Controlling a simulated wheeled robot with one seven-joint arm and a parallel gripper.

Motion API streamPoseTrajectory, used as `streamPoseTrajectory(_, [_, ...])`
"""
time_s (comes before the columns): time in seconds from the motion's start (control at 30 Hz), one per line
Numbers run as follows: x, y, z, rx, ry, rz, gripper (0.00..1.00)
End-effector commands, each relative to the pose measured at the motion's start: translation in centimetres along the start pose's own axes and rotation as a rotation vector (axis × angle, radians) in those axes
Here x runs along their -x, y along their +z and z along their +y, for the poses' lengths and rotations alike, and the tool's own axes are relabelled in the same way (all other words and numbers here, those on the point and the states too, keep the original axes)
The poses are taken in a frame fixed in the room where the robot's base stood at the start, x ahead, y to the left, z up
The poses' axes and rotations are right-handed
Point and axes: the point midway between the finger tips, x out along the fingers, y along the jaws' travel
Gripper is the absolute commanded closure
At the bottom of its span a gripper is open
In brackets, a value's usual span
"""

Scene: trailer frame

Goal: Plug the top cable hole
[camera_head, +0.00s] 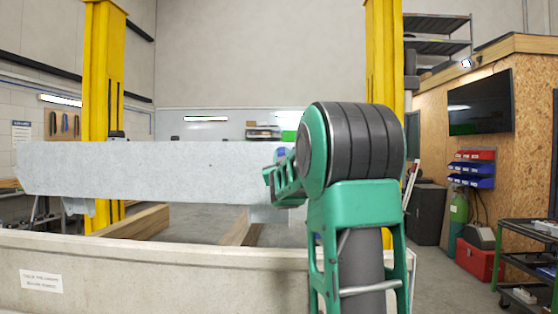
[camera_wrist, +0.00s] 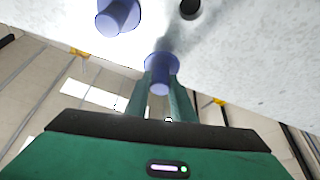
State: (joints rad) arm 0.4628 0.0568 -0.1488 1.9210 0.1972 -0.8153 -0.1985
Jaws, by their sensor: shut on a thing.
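The light grey trailer beam (camera_head: 130,170) runs across the head view and fills the top of the wrist view (camera_wrist: 260,70). A round dark hole (camera_wrist: 190,8) shows in its face at the top of the wrist view. A blue-violet plug (camera_wrist: 117,16) sits at the beam to the left of the hole. My gripper (camera_wrist: 160,80) is shut on a second blue-violet plug (camera_wrist: 160,64), with its flange against the picture of the beam's edge. Whether this plug touches the beam I cannot tell. In the head view my gripper (camera_head: 278,178) is at the beam's right part, partly hidden by my arm.
A low pale wall (camera_head: 150,270) with a label runs in front of the beam. Yellow posts (camera_head: 103,100) stand behind it, with timber beams (camera_head: 140,222) on the floor. A red toolbox (camera_head: 478,261) and a dark cart (camera_head: 530,262) stand at the right.

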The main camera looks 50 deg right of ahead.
Motion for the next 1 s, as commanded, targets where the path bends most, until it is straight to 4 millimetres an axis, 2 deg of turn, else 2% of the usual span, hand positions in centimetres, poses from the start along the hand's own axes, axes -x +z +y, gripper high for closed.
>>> streamPoseTrajectory(0.77, [-1.9, 0.9, 0.1, 0.001, 0.002, 0.0, 1.0])
streamPoseTrajectory(0.8, [-1.9, 0.9, 0.2, 0.001, 0.002, 0.0, 0.73])
streamPoseTrajectory(0.87, [-1.9, 0.9, 0.2, 0.001, 0.002, 0.0, 0.59])
streamPoseTrajectory(0.9, [-1.9, 0.9, 0.2, 0.001, 0.002, 0.0, 0.56])
streamPoseTrajectory(1.0, [-1.9, 0.9, 0.2, 0.001, 0.002, 0.0, 0.56])
